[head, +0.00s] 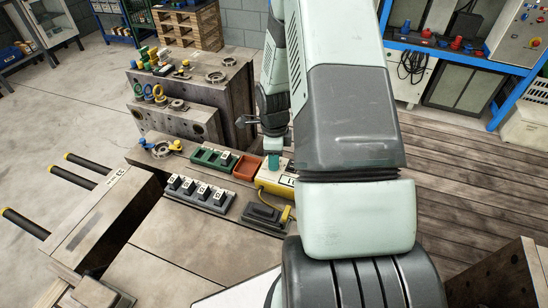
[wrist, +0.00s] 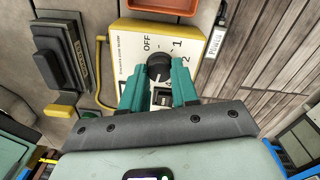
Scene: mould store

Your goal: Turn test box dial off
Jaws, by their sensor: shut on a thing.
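The test box (head: 268,184) is a yellow box with a cream top, on the bench near the middle of the head view. In the wrist view the test box (wrist: 128,48) shows its labels OFF, 1 and 2 around a black dial (wrist: 158,68). My gripper (wrist: 157,74) has its two teal fingers on either side of the dial, shut on it. I cannot clearly tell which label the dial points to. In the head view my gripper (head: 274,160) is over the box and hides the dial.
An orange tray (head: 247,167) and a green tray (head: 213,157) stand beside the box. A dark device (head: 264,216) with a yellow cable sits in front of it. Wooden planks are clear at right.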

